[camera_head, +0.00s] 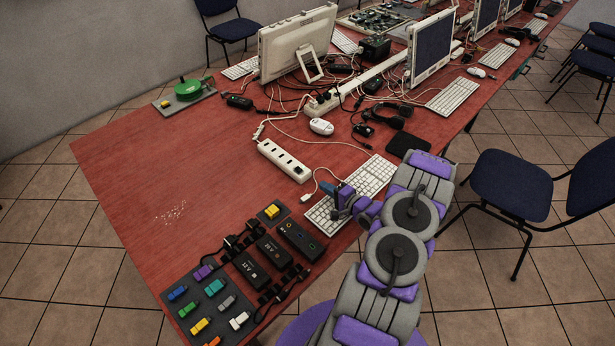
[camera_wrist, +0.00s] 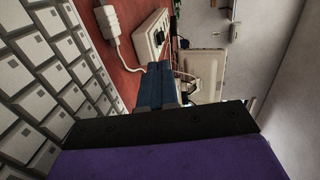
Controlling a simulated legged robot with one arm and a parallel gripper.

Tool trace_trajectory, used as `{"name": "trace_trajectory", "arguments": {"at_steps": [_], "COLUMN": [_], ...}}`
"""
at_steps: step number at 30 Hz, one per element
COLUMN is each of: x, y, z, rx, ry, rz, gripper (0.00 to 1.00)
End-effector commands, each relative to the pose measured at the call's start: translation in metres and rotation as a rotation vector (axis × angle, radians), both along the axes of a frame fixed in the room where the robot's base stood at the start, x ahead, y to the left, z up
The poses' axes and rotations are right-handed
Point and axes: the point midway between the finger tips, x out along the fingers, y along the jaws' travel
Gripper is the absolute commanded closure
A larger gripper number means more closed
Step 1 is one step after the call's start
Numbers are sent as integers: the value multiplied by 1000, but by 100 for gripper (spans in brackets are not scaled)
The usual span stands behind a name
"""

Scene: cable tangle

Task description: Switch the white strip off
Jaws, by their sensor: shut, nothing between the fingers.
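The white power strip (camera_head: 284,160) lies on the red table, left of the keyboard, with a row of dark sockets or switches on top. It also shows in the wrist view (camera_wrist: 151,36), beyond my fingertips. Its switch position is too small to tell. My gripper (camera_head: 329,188) is low over the near end of the white keyboard (camera_head: 368,178), to the lower right of the strip and apart from it. In the wrist view, its blue fingers (camera_wrist: 158,82) are together and empty, pointing toward the strip.
A white cable plug (camera_head: 308,197) lies between the strip and keyboard. A white mouse (camera_head: 321,126), a headset (camera_head: 392,114) and tangled cables lie behind the strip. Black boxes (camera_head: 275,252) and a tray of coloured blocks (camera_head: 206,303) sit in front. The table's left side (camera_head: 150,165) is mostly clear.

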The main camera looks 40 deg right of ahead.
Motion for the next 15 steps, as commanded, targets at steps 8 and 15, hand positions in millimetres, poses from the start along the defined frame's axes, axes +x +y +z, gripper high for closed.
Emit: {"name": "trace_trajectory", "arguments": {"at_steps": [8, 15], "x": [27, 68], "y": [5, 8], "z": [-5, -13], "rx": [-3, -1], "ry": [1, 2], "rz": [5, 3], "gripper": [100, 100]}}
